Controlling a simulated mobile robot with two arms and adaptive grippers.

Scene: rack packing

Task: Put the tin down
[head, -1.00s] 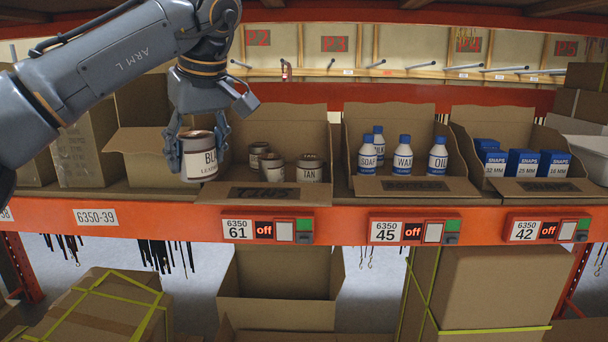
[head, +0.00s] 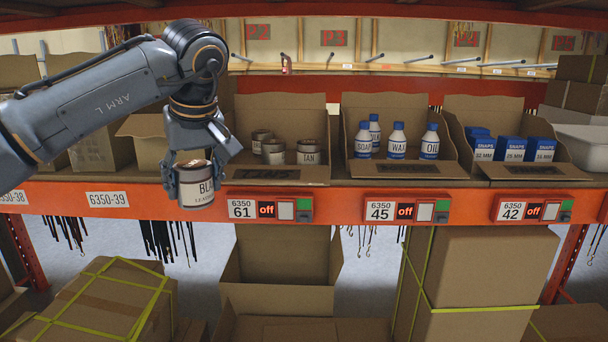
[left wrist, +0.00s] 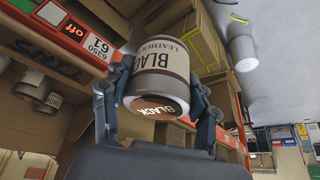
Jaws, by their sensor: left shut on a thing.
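My left gripper (head: 192,178) is shut on a tin labelled BLACK (head: 197,190), which has a white label and a brown top. It holds the tin in front of the orange shelf edge, left of the 6350-61 sign. In the left wrist view the tin (left wrist: 158,68) sits between both fingers of the left gripper (left wrist: 155,105), its lid toward the camera. Several similar tins (head: 273,152) stand in an open cardboard box (head: 290,174) on the shelf, one of them labelled TAN. My right gripper is not in view.
A box with blue-capped bottles (head: 397,140) and a box of blue SNAPS packs (head: 512,149) stand farther right on the shelf (head: 340,207). Below are an open, empty-looking carton (head: 276,298) and strapped boxes (head: 105,300). A light bucket-like container (left wrist: 242,52) stands on the floor.

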